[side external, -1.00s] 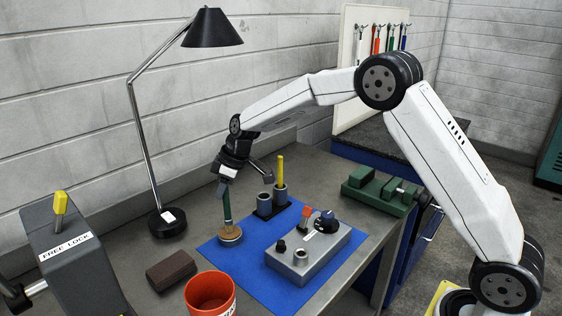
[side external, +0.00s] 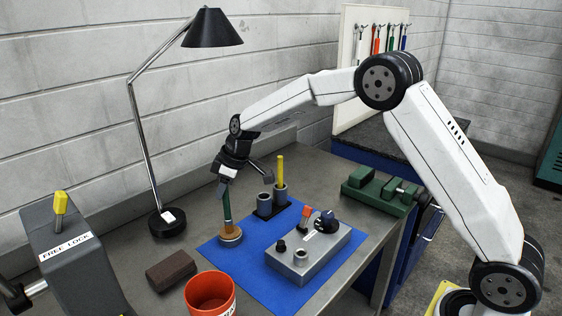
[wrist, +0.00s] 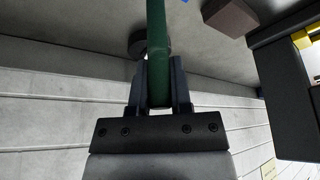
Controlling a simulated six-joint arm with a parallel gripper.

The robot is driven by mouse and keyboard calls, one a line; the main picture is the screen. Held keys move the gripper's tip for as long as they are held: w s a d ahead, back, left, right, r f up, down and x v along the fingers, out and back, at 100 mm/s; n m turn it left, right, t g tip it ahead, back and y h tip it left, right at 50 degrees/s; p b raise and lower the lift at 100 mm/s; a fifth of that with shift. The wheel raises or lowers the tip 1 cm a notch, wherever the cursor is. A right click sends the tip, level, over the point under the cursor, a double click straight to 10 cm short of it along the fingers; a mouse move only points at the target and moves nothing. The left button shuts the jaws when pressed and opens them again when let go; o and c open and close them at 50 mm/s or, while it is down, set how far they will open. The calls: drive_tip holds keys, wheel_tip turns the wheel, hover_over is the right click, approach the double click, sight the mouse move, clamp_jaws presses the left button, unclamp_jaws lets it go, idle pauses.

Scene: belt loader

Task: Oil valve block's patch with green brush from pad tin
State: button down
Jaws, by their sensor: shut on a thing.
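My gripper (side external: 229,172) is shut on the green brush (side external: 227,203) and holds it upright with its lower end at the pad tin (side external: 231,238). The brush's tip is hidden in or against the tin's brown top; I cannot tell how deep. In the wrist view the green handle (wrist: 157,45) stands between the two dark fingers. The grey valve block (side external: 308,249) sits on the blue mat (side external: 258,283), right of the tin, with a red-topped part, a dark blue knob and small fittings on top. I cannot make out its patch.
A two-cup holder (side external: 265,205) with a yellow-handled tool (side external: 280,172) stands behind the block. An orange bucket (side external: 210,293), a brown brick (side external: 171,270) and a desk lamp (side external: 167,223) are at the left. A green vise (side external: 380,193) is at the right.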

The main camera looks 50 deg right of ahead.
drive_tip(key=shift+r, duration=3.5)
drive_tip(key=shift+s+d, duration=0.1)
drive_tip(key=shift+s, duration=0.05)
